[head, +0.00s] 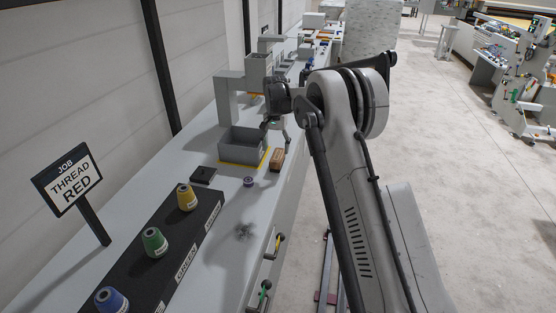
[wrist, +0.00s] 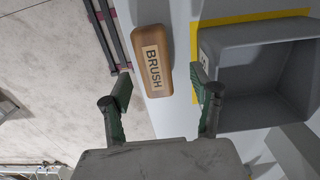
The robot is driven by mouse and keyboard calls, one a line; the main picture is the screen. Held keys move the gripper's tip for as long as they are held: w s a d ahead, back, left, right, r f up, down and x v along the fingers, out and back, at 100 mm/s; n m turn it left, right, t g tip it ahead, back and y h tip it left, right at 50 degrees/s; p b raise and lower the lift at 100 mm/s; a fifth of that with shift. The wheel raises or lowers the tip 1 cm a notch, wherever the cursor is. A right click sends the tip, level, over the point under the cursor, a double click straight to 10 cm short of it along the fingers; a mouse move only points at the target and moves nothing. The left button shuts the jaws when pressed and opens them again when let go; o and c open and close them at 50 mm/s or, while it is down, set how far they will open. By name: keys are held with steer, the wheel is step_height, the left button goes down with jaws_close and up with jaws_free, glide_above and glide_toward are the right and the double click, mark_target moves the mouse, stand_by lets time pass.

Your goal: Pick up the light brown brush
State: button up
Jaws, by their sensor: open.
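The light brown brush (wrist: 153,62) is a rounded block with a label reading BRUSH. In the wrist view it lies on the bench near its edge, ahead of my gripper (wrist: 162,98) and roughly in line with the gap between the two fingers. My gripper is open and empty, with the fingers well apart. In the head view the brush (head: 277,158) lies beside the grey bin, and my gripper (head: 275,126) hangs above the bench close to it. I cannot tell the exact height between them.
A grey open bin (head: 231,150) with a yellow border stands left of the brush. A purple spool (head: 249,182) and a dark block (head: 203,174) lie nearer. Yellow, green and blue (head: 111,300) thread cones stand on a dark strip. The bench edge drops off right of the brush.

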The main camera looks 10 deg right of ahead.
mark_target(278, 155)
steer(key=shift+s+d+f+p, duration=0.1)
steer(key=shift+d+f+p, duration=0.1)
steer(key=shift+f, duration=0.8)
steer(key=shift+d+f+p, duration=0.1)
steer(key=shift+f+p, duration=0.1)
steer(key=shift+f, duration=0.8)
steer(key=shift+s+d+f+p, duration=0.1)
steer(key=shift+f+p, duration=0.1)
steer(key=shift+f, duration=0.8)
steer(key=c, duration=1.4)
steer(key=shift+o, duration=0.2)
step_height(278, 155, up, 10)
steer(key=shift+r+b, duration=0.1)
steer(key=shift+b, duration=0.6)
